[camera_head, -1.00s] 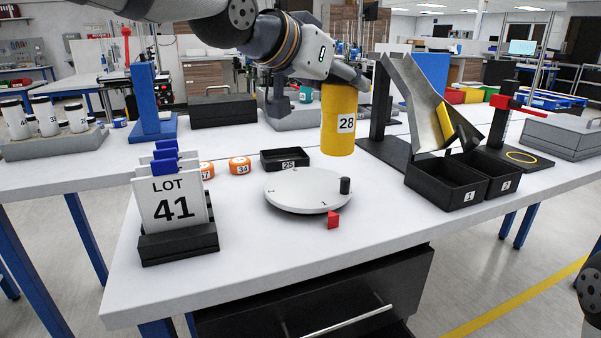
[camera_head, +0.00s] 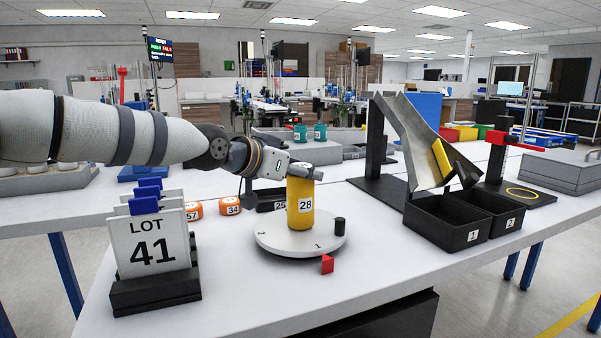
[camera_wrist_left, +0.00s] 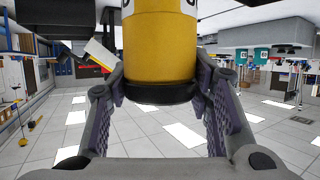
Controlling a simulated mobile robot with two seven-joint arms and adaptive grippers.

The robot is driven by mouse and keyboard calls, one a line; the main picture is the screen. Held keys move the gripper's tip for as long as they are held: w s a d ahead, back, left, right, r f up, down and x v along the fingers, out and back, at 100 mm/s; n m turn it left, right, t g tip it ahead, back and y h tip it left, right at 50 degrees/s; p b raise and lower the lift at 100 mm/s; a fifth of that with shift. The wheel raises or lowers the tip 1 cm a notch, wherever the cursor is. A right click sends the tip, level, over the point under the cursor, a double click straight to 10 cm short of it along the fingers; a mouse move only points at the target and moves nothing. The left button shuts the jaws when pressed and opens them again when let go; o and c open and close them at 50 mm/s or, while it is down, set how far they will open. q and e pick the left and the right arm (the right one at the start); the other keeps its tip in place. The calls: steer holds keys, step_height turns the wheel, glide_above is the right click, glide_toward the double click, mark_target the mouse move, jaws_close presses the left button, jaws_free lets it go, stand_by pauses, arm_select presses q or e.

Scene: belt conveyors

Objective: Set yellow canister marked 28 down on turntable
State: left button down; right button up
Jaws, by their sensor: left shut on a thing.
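The yellow canister (camera_head: 300,215) marked 28 stands upright over the middle of the round white turntable (camera_head: 270,240). Its base looks to be at the turntable's surface, but I cannot tell whether it touches or hovers just above. My left gripper (camera_head: 303,173) comes in from the left and is shut on the canister's upper end. The left wrist view shows the yellow canister (camera_wrist_left: 158,50) between both fingers of my left gripper (camera_wrist_left: 158,92). The turntable carries a small black peg (camera_head: 340,227) at its right edge. My right gripper is not in view.
A red wedge (camera_head: 327,264) lies before the turntable. The LOT 41 card holder (camera_head: 155,290) stands at left, with orange pucks marked 57 (camera_head: 193,211) and 34 (camera_head: 230,205) behind. A black tray (camera_head: 270,200) is behind the turntable; bins 1 (camera_head: 445,228) and 2 (camera_head: 490,212) are at right.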

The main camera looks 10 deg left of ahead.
arm_select(q)
steer(key=shift+f, duration=0.1)
steer(key=c, duration=0.8)
jaws_free()
steer(key=shift+f, duration=0.1)
steer(key=p+v, duration=0.2)
steer(key=v, duration=1)
steer(key=shift+p, duration=0.4)
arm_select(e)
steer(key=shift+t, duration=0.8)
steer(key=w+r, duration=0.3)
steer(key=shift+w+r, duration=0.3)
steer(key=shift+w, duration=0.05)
